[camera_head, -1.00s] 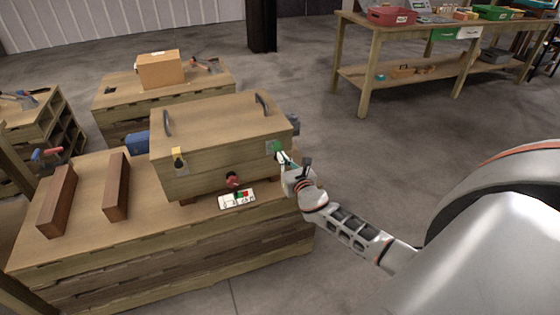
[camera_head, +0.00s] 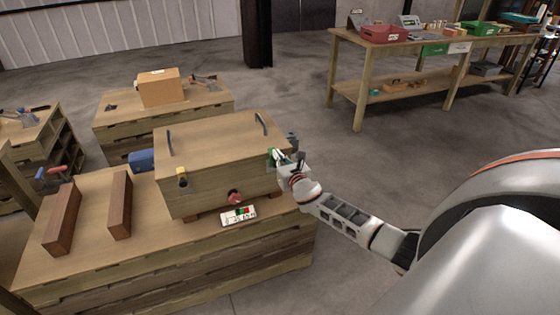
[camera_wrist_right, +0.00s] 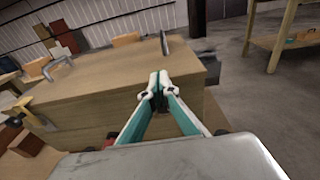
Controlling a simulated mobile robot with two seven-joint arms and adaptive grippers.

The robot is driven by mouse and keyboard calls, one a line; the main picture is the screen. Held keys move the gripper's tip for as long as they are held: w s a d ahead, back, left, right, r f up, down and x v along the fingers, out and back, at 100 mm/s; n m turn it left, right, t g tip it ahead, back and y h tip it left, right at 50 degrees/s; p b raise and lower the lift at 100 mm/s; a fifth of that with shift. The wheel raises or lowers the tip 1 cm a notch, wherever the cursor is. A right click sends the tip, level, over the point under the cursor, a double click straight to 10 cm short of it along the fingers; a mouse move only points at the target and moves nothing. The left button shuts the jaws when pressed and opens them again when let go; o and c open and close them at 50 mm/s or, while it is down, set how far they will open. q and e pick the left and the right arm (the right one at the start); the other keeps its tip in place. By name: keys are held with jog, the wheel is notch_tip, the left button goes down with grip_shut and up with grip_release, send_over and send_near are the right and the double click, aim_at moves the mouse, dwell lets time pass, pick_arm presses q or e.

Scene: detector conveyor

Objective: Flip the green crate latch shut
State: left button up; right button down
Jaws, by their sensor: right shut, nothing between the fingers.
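The wooden crate (camera_head: 215,150) stands on a wooden bench, lid down, with two dark handles on top. The green latch (camera_head: 272,156) is at the right end of its front face, partly covered by my right gripper (camera_head: 277,157). The right gripper is shut and empty, its fingertips at the latch near the lid's front edge; I cannot tell whether they touch it. In the right wrist view the fingers (camera_wrist_right: 158,80) close together in front of the crate's top edge, and the green latch is hidden. A yellow latch (camera_head: 182,178) is on the left of the front face. My left gripper is not in view.
A red knob (camera_head: 234,197) sits low on the crate front, above a white label panel (camera_head: 238,215) on the bench. Two brown wooden blocks (camera_head: 120,205) lie left of the crate. A blue object (camera_head: 141,160) is beside the crate's left side. Open floor lies to the right.

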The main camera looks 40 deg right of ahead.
jog(key=shift+w+d+r, duration=0.15)
jog(key=shift+w+r, duration=0.1)
jog(key=shift+w, duration=0.35)
jog(key=shift+w+d+r, duration=0.15)
jog(key=shift+w+r, duration=0.1)
jog(key=shift+w, duration=0.35)
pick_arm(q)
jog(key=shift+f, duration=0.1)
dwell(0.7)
